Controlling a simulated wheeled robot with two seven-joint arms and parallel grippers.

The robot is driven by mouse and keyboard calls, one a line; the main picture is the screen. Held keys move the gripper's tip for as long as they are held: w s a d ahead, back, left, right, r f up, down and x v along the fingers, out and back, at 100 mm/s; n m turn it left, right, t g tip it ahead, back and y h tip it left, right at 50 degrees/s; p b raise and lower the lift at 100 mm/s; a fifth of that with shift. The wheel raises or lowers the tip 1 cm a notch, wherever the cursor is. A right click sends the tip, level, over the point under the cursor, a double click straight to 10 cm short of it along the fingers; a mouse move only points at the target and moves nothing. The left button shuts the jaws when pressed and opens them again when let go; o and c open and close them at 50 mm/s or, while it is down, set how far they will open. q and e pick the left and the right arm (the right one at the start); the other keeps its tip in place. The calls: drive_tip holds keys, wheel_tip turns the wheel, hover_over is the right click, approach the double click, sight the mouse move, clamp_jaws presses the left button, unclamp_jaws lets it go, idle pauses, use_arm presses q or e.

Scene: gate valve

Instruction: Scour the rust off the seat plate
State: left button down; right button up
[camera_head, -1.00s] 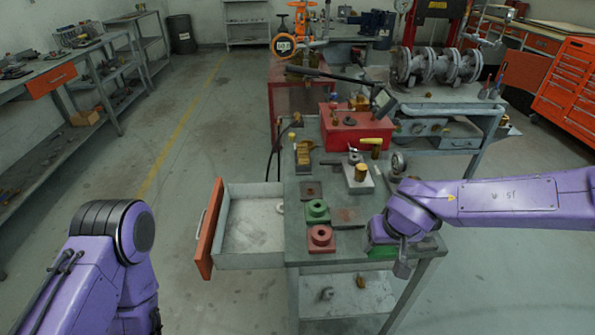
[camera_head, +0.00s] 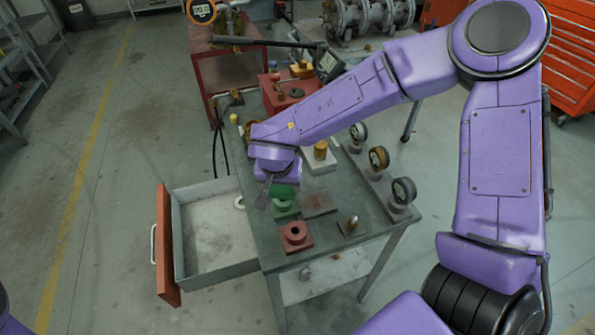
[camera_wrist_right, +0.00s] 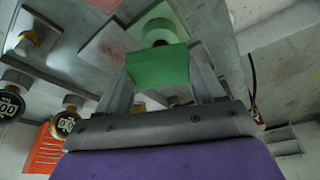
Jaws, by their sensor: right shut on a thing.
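My right gripper (camera_head: 275,182) is shut on a green scouring block (camera_wrist_right: 158,68), which also shows below the wrist in the head view (camera_head: 286,189). The gripper is above the left part of the bench. A flat grey plate with a reddish rust patch (camera_head: 318,204), which looks like the seat plate, lies to the right of the gripper. It also shows in the wrist view (camera_wrist_right: 103,46), beside the held block. I cannot tell whether the block touches anything beneath it; the bench there is hidden. My left gripper is out of view.
A green holed block (camera_head: 285,208) and a red holed block (camera_head: 295,236) stand near the rusty plate. A plate with a brass stud (camera_head: 351,227) is at the front right. Dial gauges (camera_head: 402,191) line the right edge. An open drawer (camera_head: 166,248) juts out left.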

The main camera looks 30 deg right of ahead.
drive_tip(key=s+d+r+m+g+h, duration=0.1)
drive_tip(key=d+m+g, duration=0.2)
drive_tip(key=m, duration=0.9)
drive_tip(key=m+g+b, duration=0.1)
drive_tip(key=m+b, duration=0.3)
drive_tip(key=b, duration=0.2)
hover_over(306, 205)
drive_tip(key=a, duration=0.1)
drive_tip(key=f, duration=0.5)
drive_tip(key=shift+w+a+f, duration=0.15)
drive_tip(key=shift+w+f, duration=0.05)
drive_tip(key=shift+w, duration=0.1)
drive_tip(key=shift+f, duration=0.85)
